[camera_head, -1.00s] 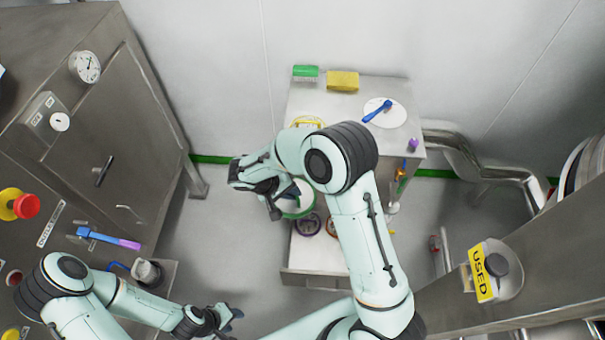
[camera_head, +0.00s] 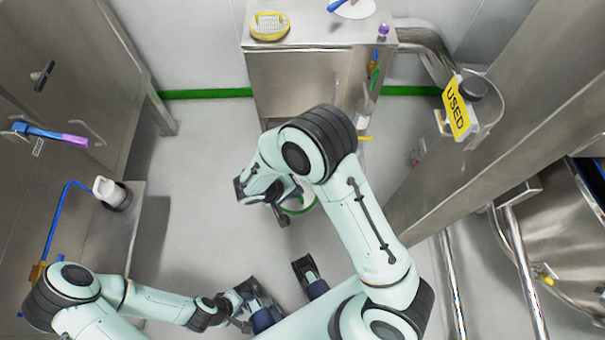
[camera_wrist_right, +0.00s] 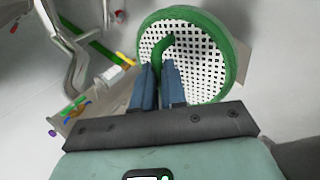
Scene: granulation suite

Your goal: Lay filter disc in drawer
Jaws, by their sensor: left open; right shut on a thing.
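The filter disc (camera_wrist_right: 205,48) is a white perforated round with a green rim and a green handle. My right gripper (camera_wrist_right: 160,82) is shut on the handle, holding the disc out beyond the fingertips. In the head view the disc (camera_head: 300,208) shows only in part behind my right arm, in front of the cabinet and apart from it. My left gripper (camera_head: 290,304) is open and empty at the bottom middle, its fingers wide apart. The cabinet front (camera_head: 300,85) shows at the top; no open drawer can be made out now.
A yellow-rimmed disc (camera_head: 270,26) lies on the cabinet top. A steel pillar with a yellow USED sign (camera_head: 456,110) stands right. A steel machine with a blue and purple handle (camera_head: 50,134) stands left. Grey floor (camera_head: 200,150) is clear between.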

